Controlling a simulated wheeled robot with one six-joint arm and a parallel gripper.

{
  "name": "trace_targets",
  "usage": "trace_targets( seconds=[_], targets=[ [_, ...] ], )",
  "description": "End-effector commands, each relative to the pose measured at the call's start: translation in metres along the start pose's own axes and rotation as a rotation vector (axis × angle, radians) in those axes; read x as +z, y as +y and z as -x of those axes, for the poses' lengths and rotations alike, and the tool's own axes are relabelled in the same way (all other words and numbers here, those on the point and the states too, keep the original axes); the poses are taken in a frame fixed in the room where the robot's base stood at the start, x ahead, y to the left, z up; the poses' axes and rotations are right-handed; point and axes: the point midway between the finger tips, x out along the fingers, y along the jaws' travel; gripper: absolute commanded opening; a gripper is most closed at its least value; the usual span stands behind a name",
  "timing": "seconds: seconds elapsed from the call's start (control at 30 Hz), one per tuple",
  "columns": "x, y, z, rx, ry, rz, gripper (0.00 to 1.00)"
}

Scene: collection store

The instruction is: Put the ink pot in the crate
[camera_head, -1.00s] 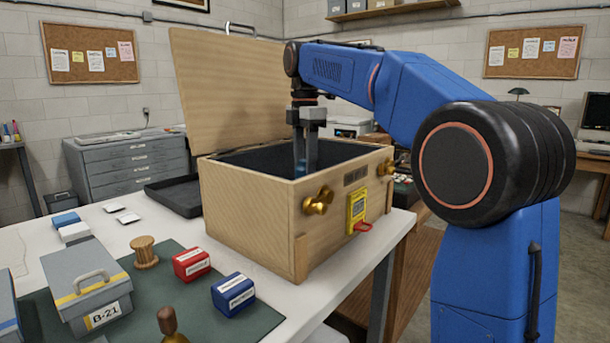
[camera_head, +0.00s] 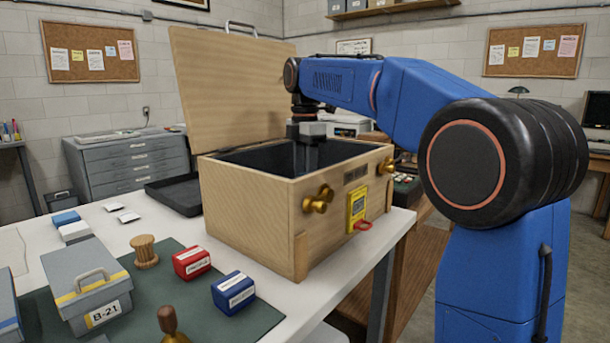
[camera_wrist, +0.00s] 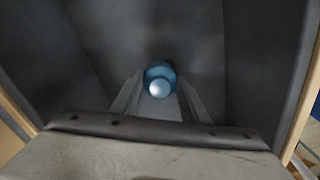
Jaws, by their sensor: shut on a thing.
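The crate (camera_head: 246,219) is a pale wooden box with a dark lining, brass knobs and an open lid, standing on the white table. My gripper (camera_wrist: 158,100) reaches down into it, and its fingertips are hidden behind the front wall in the head view. In the wrist view the fingers are shut on the ink pot (camera_wrist: 161,76), a small blue round thing with a pale shiny top. The dark lining surrounds it. I cannot tell whether the pot touches the crate's floor.
The lid (camera_head: 231,88) stands up at the crate's back. A grey box (camera_head: 86,285), a wooden spool (camera_head: 145,251), a red box (camera_head: 192,263) and a blue box (camera_head: 233,293) are left of the crate.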

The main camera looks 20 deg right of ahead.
Motion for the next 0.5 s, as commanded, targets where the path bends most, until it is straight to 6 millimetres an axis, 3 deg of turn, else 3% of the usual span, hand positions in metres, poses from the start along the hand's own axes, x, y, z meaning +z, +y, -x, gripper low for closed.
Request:
trace_targets(
  seconds=[0.1, 0.13, 0.2, 0.5],
  targets=[
    [0.0, -0.0001, -0.0006, 0.0, 0.0, 0.0, 0.15],
    [0.0, 0.0, -0.0007, 0.0, 0.0, 0.0, 0.45],
    [0.0, 0.0, -0.0007, 0.0, 0.0, 0.0, 0.59],
    [0.0, 0.0001, 0.0002, 0.001, 0.0, 0.0, 0.59]
  ],
)
